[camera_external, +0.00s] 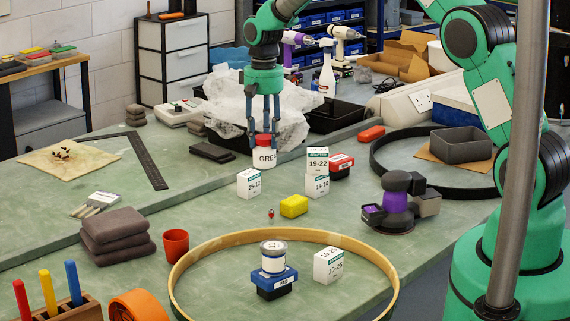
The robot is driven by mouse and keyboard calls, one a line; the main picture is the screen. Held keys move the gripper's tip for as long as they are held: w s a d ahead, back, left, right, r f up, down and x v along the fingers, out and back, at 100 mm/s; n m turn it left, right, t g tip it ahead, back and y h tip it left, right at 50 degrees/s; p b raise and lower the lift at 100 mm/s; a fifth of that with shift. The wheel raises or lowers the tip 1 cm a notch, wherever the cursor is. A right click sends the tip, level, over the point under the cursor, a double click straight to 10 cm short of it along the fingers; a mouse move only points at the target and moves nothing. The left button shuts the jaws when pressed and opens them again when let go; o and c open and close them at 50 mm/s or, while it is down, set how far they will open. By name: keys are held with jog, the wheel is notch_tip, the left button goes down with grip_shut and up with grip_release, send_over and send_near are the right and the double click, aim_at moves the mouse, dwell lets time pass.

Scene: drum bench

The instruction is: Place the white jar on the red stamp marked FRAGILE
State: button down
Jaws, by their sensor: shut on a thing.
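My gripper (265,136) points straight down and is shut on a white jar (264,157). The jar has a reddish lid and dark lettering that starts "GRE". It is upright; I cannot tell whether its base touches the bench. A red stamp (342,162) with a black lower part stands to the right of the jar, behind small white boxes. Its pale label is too small to read. Another white jar or tin (273,262) stands on a blue stamp (274,281) inside a wooden hoop in front.
White boxes (317,161) are stacked between the held jar and the red stamp; another white box (250,183) stands nearer. A yellow block (294,206), a purple-and-grey tool (396,205) and the wooden hoop (330,236) are in front. Crumpled clear wrap (225,100) lies behind my gripper.

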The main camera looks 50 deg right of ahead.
jog(key=s+d+m+p, duration=0.1)
jog(key=s+d+m, duration=0.15)
jog(key=d, duration=0.75)
jog(key=s+d+m+p, duration=0.1)
jog(key=s+d, duration=0.2)
jog(key=d, duration=0.7)
jog(key=s+d+m+p, duration=0.1)
jog(key=s+d+m, duration=0.15)
jog(key=d, duration=0.75)
jog(key=shift+n, duration=0.5)
jog(key=shift+s+f+b, duration=0.15)
jog(key=shift+f+b, duration=0.15)
jog(key=shift+f, duration=2.15)
jog(key=shift+d, duration=0.1)
jog(key=w+d, duration=0.3)
jog(key=w, duration=0.4)
jog(key=w+d+f+p, duration=0.1)
jog(key=w+d, duration=0.3)
jog(key=w, duration=0.3)
jog(key=shift+w+f, duration=0.2)
jog(key=shift+f, duration=1.75)
jog(key=shift+f, duration=0.1)
